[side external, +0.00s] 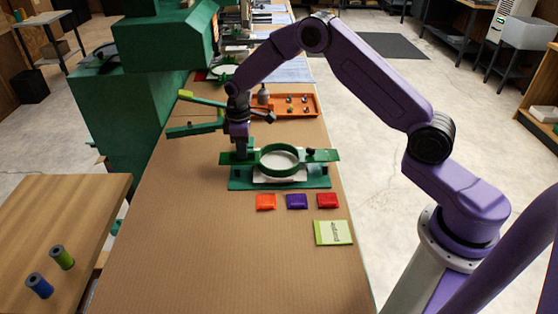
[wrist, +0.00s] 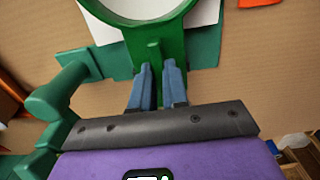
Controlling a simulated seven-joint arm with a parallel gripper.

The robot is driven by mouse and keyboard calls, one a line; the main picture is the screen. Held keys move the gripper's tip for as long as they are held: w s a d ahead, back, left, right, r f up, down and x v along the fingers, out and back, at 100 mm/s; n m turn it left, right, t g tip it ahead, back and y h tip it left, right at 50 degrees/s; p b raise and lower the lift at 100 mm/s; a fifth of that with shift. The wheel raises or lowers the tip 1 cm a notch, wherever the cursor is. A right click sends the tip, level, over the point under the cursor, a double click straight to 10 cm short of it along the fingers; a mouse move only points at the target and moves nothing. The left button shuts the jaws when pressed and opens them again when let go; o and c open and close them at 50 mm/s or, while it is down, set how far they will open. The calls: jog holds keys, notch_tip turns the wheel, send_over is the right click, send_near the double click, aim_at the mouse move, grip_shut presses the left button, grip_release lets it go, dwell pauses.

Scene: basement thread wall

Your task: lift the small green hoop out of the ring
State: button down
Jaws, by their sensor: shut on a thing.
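A round green hoop (side external: 279,174) lies over white cloth (side external: 258,178) on a green stand (side external: 280,184), in the middle of the table. In the side view my gripper (side external: 241,152) points down at the hoop's left side. In the wrist view the two blue fingers of my gripper (wrist: 157,75) are closed around a green tab on the near side of the green hoop (wrist: 128,22). The hoop's opening shows white. I cannot tell the small hoop and the ring around it apart, nor whether there is a gap between them.
Orange (side external: 265,202), purple (side external: 297,202) and red (side external: 327,201) packets and a pale green booklet (side external: 333,232) lie in front of the stand. An orange tray (side external: 312,112) sits behind. A green machine (side external: 150,120) stands at left.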

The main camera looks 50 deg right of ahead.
jog(key=shift+r, duration=1.7)
jog(key=shift+r, duration=1.9)
